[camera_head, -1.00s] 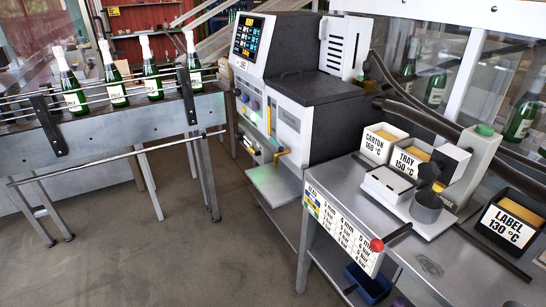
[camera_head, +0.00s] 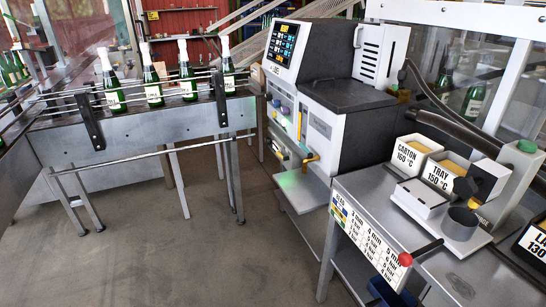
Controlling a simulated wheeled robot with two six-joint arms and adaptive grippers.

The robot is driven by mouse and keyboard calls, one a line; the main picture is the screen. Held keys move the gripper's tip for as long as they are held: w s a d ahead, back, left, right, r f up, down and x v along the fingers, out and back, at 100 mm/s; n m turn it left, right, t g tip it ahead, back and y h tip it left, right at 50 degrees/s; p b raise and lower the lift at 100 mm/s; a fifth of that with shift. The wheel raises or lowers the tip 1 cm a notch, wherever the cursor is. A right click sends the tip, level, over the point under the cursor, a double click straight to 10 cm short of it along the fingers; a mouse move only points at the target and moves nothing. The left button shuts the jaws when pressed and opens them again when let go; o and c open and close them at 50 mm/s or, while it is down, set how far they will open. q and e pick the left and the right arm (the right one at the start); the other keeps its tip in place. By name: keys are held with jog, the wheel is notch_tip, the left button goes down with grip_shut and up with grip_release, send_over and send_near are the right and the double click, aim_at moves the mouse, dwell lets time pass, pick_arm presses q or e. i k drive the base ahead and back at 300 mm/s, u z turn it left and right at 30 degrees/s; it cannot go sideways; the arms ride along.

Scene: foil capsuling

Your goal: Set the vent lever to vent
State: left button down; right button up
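No label reading vent can be made out, so I cannot tell for certain which part is the vent lever. A small orange-yellow handle (camera_head: 311,157) sticks out low on the front of the grey and black machine (camera_head: 345,110). A dark rod with a red ball knob (camera_head: 405,259) stands at the front edge of the metal bench, beside a printed chart (camera_head: 367,239). The machine's screen (camera_head: 283,43) is lit, its text too small to read fully. Neither of my grippers is in view.
The metal bench (camera_head: 462,275) carries bins marked CARTON (camera_head: 409,155) and TRAY (camera_head: 438,174) and a grey cup (camera_head: 461,223). A conveyor with rails (camera_head: 150,123) holds several green bottles at left. The floor (camera_head: 185,250) between is clear.

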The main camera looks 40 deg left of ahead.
aim_at(286, 158)
jog(key=k, duration=0.6)
jog(key=u, duration=0.6)
jog(key=i, duration=0.7)
jog(key=u, duration=0.9)
jog(key=i, duration=1.95)
jog(key=z, duration=1.05)
jog(key=i, duration=0.4)
jog(key=z, duration=0.45)
